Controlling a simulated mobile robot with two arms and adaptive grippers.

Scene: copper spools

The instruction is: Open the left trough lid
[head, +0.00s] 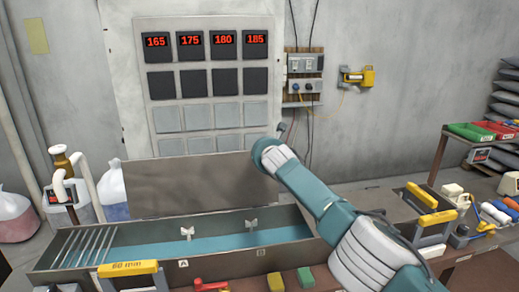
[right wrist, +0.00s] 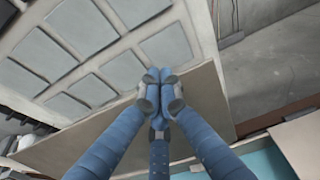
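The left trough lid (head: 190,188) is a flat grey-brown panel standing up along the back edge of the long trough (head: 270,262). The trough below it is uncovered, showing a blue-green inside and two small white fittings. My right arm reaches in from the lower right to the lid's upper right corner; its gripper is hidden behind the wrist in the head view. In the right wrist view the blue fingers of my right gripper (right wrist: 158,88) come together in front of the lid (right wrist: 75,150), near its upper edge. Contact is not clear. My left gripper is out of view.
A wall panel (head: 210,90) with red number displays stands close behind the lid. A metal rack (head: 85,247) lies across the trough's left end. Yellow-handled items (head: 128,268) and small blocks (head: 305,278) line the front. Jugs (head: 112,190) stand at left.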

